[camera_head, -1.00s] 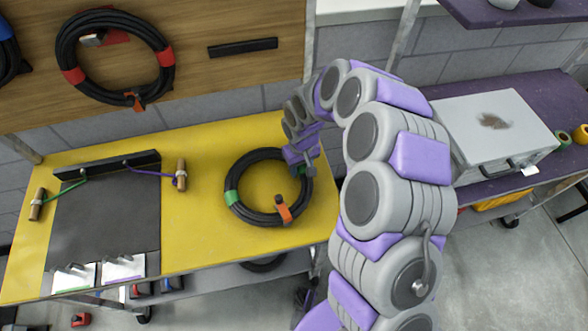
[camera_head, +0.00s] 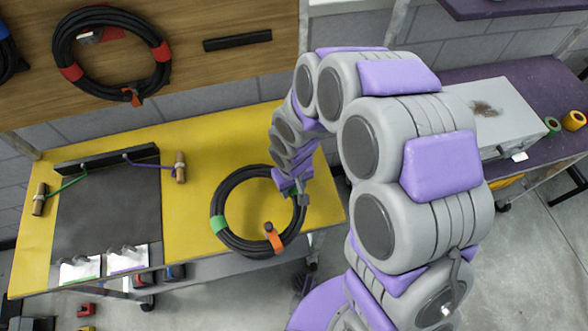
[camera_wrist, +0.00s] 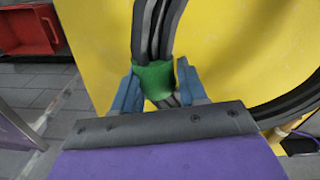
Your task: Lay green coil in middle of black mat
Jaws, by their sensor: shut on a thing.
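The green coil (camera_head: 226,238) is a black cable loop with green bands and an orange clip, seen over the right part of the yellow table. My gripper (camera_head: 298,191) is at the coil's right side. In the wrist view my gripper (camera_wrist: 162,88) is shut on the coil at a green band (camera_wrist: 155,78), with a blue finger on each side. The black mat (camera_head: 108,210) lies flat on the left part of the table, left of the coil, and its middle is bare. I cannot tell how far the coil is off the table.
On the yellow table (camera_head: 200,255), a black bar (camera_head: 107,160) with two tan-handled cords edges the mat's back. White cards with clips (camera_head: 127,258) lie at its front. Another cable coil (camera_head: 62,45) with red bands hangs on the wooden board. A silver case (camera_head: 500,110) stands at right.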

